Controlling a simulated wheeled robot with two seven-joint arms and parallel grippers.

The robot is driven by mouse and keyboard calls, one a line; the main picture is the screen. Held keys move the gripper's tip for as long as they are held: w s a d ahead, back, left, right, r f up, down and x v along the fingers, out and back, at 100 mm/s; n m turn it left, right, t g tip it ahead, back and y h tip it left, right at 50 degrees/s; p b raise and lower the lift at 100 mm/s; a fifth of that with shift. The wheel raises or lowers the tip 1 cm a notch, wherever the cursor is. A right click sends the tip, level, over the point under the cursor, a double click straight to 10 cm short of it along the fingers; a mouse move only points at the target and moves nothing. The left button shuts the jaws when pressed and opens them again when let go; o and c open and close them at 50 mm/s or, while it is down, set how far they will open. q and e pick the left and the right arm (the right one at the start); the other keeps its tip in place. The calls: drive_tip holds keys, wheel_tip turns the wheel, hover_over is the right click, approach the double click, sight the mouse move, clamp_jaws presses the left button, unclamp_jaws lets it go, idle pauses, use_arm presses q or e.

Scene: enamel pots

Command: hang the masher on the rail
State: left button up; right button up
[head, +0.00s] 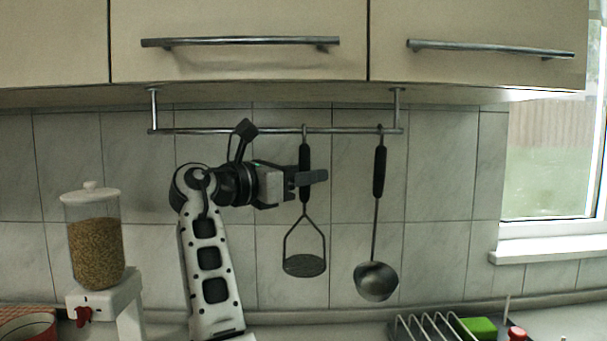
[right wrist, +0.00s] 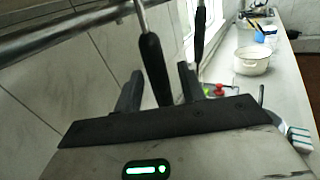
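The masher (head: 304,265) has a black handle, a wire frame and a round perforated plate. It hangs upright with its top at the rail (head: 230,131), and the hook appears to be over the bar. My right gripper (head: 312,177) is at the handle, below the rail. In the right wrist view, the black handle (right wrist: 155,65) stands between the two fingers of my right gripper (right wrist: 158,88), with a gap showing on each side, so the gripper is open around it. The rail (right wrist: 60,28) crosses the upper left there. My left gripper is not in view.
A ladle (head: 376,281) hangs on the rail to the right of the masher. Cabinets with bar handles (head: 240,41) overhang the rail. A cereal dispenser (head: 96,250) stands at left, a dish rack (head: 430,328) below right. A white pot (right wrist: 252,60) shows on the counter.

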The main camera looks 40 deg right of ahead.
drive_tip(key=w+a+b, duration=0.1)
drive_tip(key=a+b, duration=0.1)
drive_tip(key=a, duration=1.4)
drive_tip(key=shift+w+f+b, duration=0.3)
drive_tip(key=shift+w+b, duration=0.05)
